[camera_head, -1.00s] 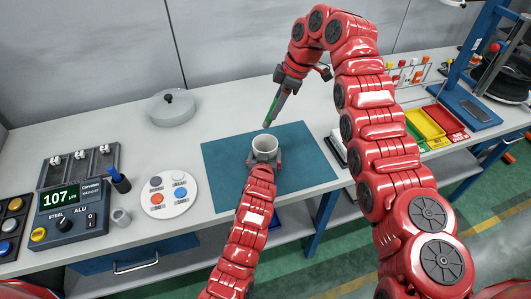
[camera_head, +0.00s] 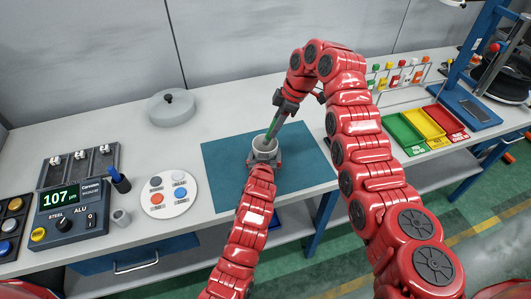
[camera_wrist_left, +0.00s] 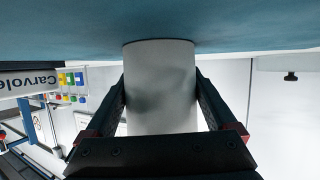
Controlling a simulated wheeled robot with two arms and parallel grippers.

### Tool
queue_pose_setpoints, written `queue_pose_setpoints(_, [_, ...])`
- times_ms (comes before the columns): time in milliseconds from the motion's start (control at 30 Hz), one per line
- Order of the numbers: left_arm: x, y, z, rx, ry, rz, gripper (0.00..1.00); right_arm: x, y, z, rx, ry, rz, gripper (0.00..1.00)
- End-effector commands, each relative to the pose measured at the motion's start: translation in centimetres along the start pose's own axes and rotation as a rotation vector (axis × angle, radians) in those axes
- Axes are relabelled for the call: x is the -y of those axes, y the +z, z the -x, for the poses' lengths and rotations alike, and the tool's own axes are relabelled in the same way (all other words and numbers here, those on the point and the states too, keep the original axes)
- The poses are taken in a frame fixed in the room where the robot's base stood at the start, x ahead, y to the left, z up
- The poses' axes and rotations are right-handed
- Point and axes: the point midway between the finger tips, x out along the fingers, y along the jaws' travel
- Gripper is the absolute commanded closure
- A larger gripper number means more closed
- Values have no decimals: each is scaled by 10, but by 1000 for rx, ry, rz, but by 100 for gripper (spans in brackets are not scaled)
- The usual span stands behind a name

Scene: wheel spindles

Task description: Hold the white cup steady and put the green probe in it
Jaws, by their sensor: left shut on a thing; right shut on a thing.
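The white cup (camera_head: 264,150) stands upright on the blue-green mat (camera_head: 225,150). My left gripper (camera_head: 264,160) is shut on the cup from the near side. In the left wrist view the cup (camera_wrist_left: 160,85) fills the space between the two dark fingers of the left gripper (camera_wrist_left: 160,110). The green probe (camera_head: 272,126) is held tilted by my right gripper (camera_head: 284,107), with its lower end at the cup's mouth. I cannot tell how deep the tip is inside the cup.
A grey lidded pan (camera_head: 171,108) stands behind the mat on the left. A white disc with coloured buttons (camera_head: 168,195) and a control box (camera_head: 70,212) are further left. Green, yellow and red trays (camera_head: 425,125) stand at the right. The mat around the cup is clear.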

Motion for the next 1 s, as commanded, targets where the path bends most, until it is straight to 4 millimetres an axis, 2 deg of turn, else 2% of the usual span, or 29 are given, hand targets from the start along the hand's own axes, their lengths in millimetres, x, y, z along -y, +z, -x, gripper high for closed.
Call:
queue_pose_setpoints(200, [0, 1, 0, 2, 1, 0, 63, 0, 3, -9, 1, 1, 1, 100])
queue_pose_setpoints(467, [0, 1, 0, 2, 1, 1, 64, 0, 4, -10, 0, 3, 2, 100])
queue_pose_setpoints(500, [0, 1, 0, 2, 1, 1, 64, 0, 4, -10, 0, 3, 1, 68])
queue_pose_setpoints(667, [0, 1, 0, 2, 1, 1, 64, 0, 4, -10, 0, 2, 1, 40])
queue_pose_setpoints(1000, [0, 1, 0, 2, 1, 0, 64, -1, 4, -7, 0, 3, 1, 39])
